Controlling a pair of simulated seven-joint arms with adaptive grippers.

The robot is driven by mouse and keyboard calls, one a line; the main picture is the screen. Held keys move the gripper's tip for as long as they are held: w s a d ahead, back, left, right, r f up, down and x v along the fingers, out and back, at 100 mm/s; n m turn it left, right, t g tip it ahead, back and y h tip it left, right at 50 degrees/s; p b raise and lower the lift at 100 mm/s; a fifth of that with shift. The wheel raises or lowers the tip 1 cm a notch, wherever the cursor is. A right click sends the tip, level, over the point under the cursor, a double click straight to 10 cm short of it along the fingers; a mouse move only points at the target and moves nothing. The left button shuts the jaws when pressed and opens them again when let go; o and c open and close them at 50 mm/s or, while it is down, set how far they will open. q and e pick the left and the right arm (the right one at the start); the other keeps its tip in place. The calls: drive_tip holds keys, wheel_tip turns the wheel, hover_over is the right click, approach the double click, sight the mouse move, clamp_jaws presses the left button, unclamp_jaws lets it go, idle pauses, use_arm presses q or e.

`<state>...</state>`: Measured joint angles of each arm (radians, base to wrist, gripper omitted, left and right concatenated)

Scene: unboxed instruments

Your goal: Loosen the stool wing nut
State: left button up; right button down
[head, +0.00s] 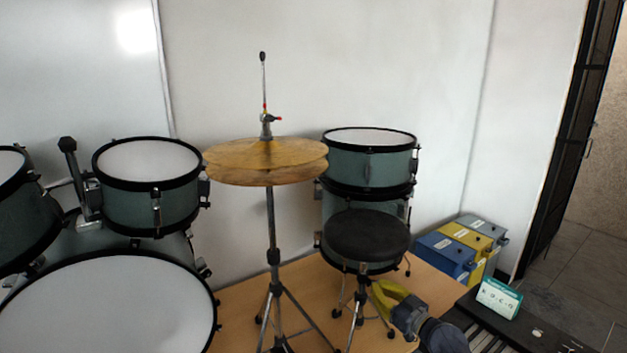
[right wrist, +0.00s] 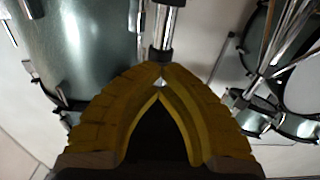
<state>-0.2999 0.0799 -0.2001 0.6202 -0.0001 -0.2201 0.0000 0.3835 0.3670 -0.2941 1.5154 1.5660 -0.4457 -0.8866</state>
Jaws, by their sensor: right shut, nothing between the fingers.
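The stool has a round black seat (head: 366,234) and a chrome post with splayed legs below it, standing on the wooden floor beside the drums. My right gripper (head: 377,287) is low at the right of the stool, its yellow fingers pointing at the post just under the seat. In the right wrist view the yellow fingertips (right wrist: 160,72) meet in front of a chrome post (right wrist: 166,20) with a dark collar (right wrist: 160,55), and hold nothing. Whether they touch the collar I cannot tell. I cannot make out the wing nut; it is small or hidden. My left gripper is out of view.
The hi-hat cymbals (head: 265,162) stand left of the stool. Stacked drums (head: 369,158) are right behind the seat. The bass drum (head: 110,310) fills the left. Blue and yellow boxes (head: 447,252) and a keyboard (head: 488,338) are at the right.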

drive_tip(key=n, duration=0.4)
drive_tip(key=shift+n, duration=0.4)
drive_tip(key=n, duration=0.4)
idle(0.5)
drive_tip(key=c, duration=0.8)
unclamp_jaws()
drive_tip(key=shift+c, duration=0.2)
drive_tip(key=v, duration=0.6)
